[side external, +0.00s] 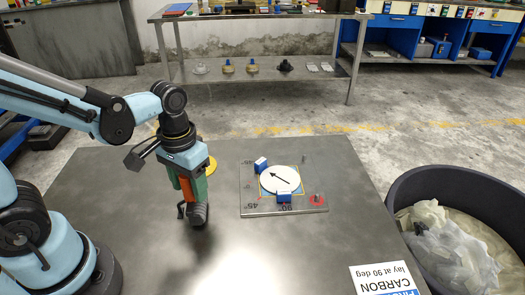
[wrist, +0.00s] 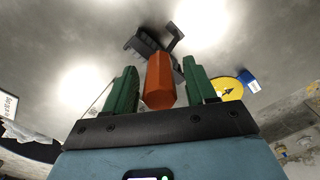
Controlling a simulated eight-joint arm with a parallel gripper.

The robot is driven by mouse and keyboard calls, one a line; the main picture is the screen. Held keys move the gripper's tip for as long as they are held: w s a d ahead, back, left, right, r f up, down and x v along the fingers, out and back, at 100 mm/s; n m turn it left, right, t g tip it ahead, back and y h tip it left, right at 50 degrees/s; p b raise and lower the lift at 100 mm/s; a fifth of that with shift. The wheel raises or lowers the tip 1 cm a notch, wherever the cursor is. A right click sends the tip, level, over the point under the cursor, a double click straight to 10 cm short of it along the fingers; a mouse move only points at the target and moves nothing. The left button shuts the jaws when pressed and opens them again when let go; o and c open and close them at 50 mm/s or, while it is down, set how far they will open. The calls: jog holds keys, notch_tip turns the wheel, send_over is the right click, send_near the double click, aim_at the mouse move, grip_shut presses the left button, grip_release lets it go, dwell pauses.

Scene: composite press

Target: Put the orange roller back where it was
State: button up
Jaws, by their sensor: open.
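The orange roller (side external: 186,188) has an orange handle and a dark head low at the table top, to the left of the square plate. My gripper (side external: 193,187) points down over it. In the wrist view the orange handle (wrist: 160,82) stands between the two green fingers of my gripper (wrist: 160,75), with a narrow gap on each side. The fingers are open around the handle. The dark roller head (wrist: 155,48) shows beyond the fingertips. In the side view the fingers hide part of the handle, and I cannot tell exactly how the head rests.
A grey plate (side external: 247,205) bears a white disc (side external: 280,180) with a black arrow and blue blocks (side external: 261,164). A yellow disc (side external: 211,164) is partly hidden behind my gripper. A label (side external: 384,280) lies at the front right. A black bin (side external: 405,190) stands right of the table.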

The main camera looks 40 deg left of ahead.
notch_tip(320, 180, up, 12)
jog(key=shift+f, duration=0.2)
jog(key=shift+w+a+f+m+t, duration=0.3)
jog(key=shift+w+f+t, duration=0.25)
jog(key=shift+t, duration=0.65)
jog(key=shift+w+a+f+m+t, duration=0.35)
jog(key=shift+f+t, duration=0.35)
jog(key=shift+t, duration=0.5)
jog(key=shift+w+a+f+m+t, duration=0.3)
jog(key=shift+w+f+t, duration=0.25)
jog(key=shift+t, duration=0.65)
jog(key=shift+s, duration=0.1)
